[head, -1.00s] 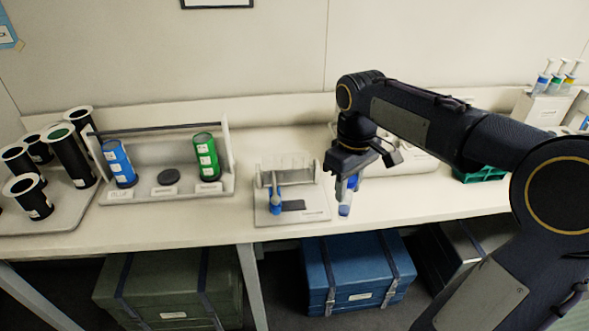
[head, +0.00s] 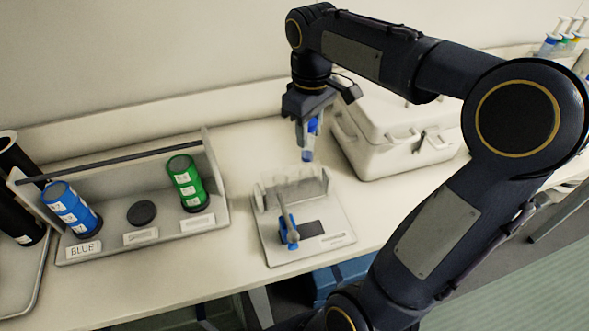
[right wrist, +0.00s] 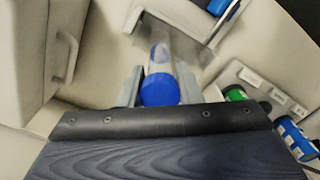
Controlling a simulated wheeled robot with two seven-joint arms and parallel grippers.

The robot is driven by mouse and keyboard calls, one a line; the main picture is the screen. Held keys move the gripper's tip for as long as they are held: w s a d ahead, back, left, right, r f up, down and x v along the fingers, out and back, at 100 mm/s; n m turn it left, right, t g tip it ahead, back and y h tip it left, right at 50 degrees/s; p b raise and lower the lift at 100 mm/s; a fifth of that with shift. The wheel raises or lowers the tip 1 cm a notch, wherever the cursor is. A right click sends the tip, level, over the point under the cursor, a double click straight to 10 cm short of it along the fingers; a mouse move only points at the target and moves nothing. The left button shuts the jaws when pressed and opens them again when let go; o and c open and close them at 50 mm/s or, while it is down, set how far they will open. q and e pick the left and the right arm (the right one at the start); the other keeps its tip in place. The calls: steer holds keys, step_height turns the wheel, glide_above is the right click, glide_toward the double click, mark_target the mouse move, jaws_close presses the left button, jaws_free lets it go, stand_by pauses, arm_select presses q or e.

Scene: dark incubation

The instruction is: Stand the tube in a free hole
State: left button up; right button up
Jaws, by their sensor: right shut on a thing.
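My right gripper (head: 306,128) points down and is shut on a clear tube with a blue end (head: 308,150). It hangs above the table, behind the small grey stand (head: 330,243) in the head view. In the right wrist view the tube's round blue end (right wrist: 160,89) sits between the two fingers (right wrist: 160,86). The stand has a see-through upright part (head: 290,186) and a blue lever piece (head: 288,235) in front. I cannot make out free holes in it. My left gripper is not in view.
A grey holder (head: 120,240) on the left carries a blue cylinder (head: 70,208) and a green cylinder (head: 186,183), with a dark round spot (head: 142,213) between them. A white case (head: 405,140) stands close right of the tube. Table between holder and stand is clear.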

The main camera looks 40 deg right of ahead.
mark_target(307, 163)
step_height(307, 163, down, 10)
steer(key=shift+r, duration=0.2)
steer(key=shift+f, duration=0.1)
steer(key=o, duration=1)
steer(key=shift+c, duration=0.2)
step_height(307, 163, up, 12)
steer(key=shift+r, duration=0.15)
steer(key=s+a+f+m+t+y, duration=0.2)
steer(key=s+a+f, duration=0.2)
steer(key=s, duration=0.3)
steer(key=s+a+f+m+t+y, duration=0.1)
steer(key=s+a+f+m+t, duration=0.2)
steer(key=s+a, duration=0.4)
steer(key=shift+s+a+f+t+y, duration=0.3)
steer(key=shift+s+f+y, duration=0.1)
steer(key=shift+f, duration=0.5)
